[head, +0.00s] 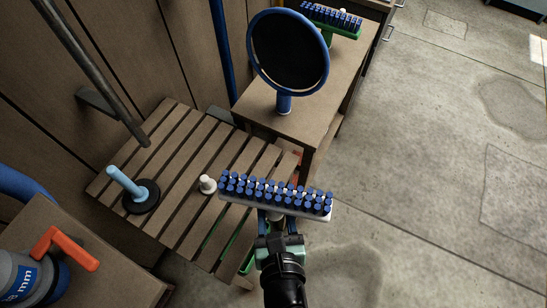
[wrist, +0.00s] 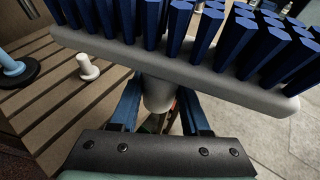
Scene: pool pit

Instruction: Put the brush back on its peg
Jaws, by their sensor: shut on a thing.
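A brush (head: 276,195) with a long pale grey back and several rows of blue bristles is held up by my gripper (head: 278,240), bristles facing upward. In the wrist view the brush (wrist: 190,62) spans the top, and the blue fingers close around its grey stem (wrist: 158,95). On the slatted bench (head: 187,150) stand a light blue peg (head: 125,182) on a black disc and a short white peg (head: 207,184). The brush is to the right of both, near the bench's front right edge. Both also show in the wrist view, the blue one (wrist: 10,65) and the white one (wrist: 88,67).
A wooden table (head: 310,120) behind the bench carries a round blue-rimmed black disc (head: 290,50) on a stem and a green-backed brush (head: 333,18). A grey metal bar (head: 92,70) slants over the bench. An orange-handled fitting (head: 62,250) stands front left. Concrete floor on the right is clear.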

